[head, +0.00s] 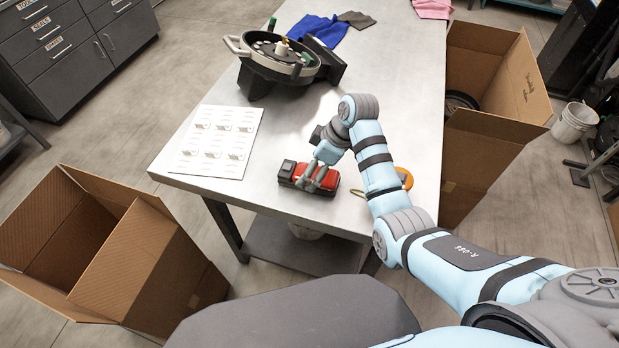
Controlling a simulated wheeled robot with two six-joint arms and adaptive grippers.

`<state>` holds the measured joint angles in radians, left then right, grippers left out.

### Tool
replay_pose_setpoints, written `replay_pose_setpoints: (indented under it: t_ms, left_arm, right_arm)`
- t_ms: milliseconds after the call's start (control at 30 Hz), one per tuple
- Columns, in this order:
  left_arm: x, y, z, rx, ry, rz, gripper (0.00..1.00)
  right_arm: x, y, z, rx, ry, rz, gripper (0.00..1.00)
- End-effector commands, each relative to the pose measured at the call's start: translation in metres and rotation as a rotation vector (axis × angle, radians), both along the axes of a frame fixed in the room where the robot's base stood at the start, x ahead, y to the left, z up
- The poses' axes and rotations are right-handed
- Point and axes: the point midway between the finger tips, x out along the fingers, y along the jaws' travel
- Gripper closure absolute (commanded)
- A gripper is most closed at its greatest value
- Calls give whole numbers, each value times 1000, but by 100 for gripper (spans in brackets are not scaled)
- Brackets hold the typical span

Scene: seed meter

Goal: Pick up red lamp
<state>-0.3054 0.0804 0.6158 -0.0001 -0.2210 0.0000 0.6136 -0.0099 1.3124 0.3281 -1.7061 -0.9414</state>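The red lamp (329,181), a red block-like body with a dark end at its left, lies near the front edge of the metal table. My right gripper (313,185) points down over the middle of the lamp. Its grey fingers overlap the lamp's body and hide part of it. I cannot tell whether the fingers are closed on the lamp or only around it. The lamp appears to be resting on the table. My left gripper is not in view.
On the table (280,125) are a printed sheet (215,142), a round seed meter (283,55), blue and dark cloths (322,28) and an orange round object (404,178) beside my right arm. Open cardboard boxes stand at the left (120,250) and right (485,150).

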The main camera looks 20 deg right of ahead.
Motion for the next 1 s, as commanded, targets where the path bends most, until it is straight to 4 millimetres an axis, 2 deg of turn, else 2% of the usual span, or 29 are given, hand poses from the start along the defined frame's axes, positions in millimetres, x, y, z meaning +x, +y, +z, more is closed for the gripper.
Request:
replay_pose_setpoints:
  t_ms: [33, 133, 367, 667, 700, 1000]
  left_arm:
    - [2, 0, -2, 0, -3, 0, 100]
    - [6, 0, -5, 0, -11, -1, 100]
    - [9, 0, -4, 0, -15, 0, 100]
    - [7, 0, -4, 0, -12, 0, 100]
    - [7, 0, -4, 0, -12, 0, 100]
    - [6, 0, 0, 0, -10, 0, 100]
  right_arm:
    - [1, 3, -11, 0, 4, 0, 22]
    - [4, 7, -25, -1, 2, -1, 22]
    - [5, 7, -28, -1, 0, -3, 22]
    - [5, 8, -27, -1, 0, -2, 70]
    - [5, 7, -27, -1, 0, -2, 72]
    - [5, 8, -24, 0, 1, -2, 72]
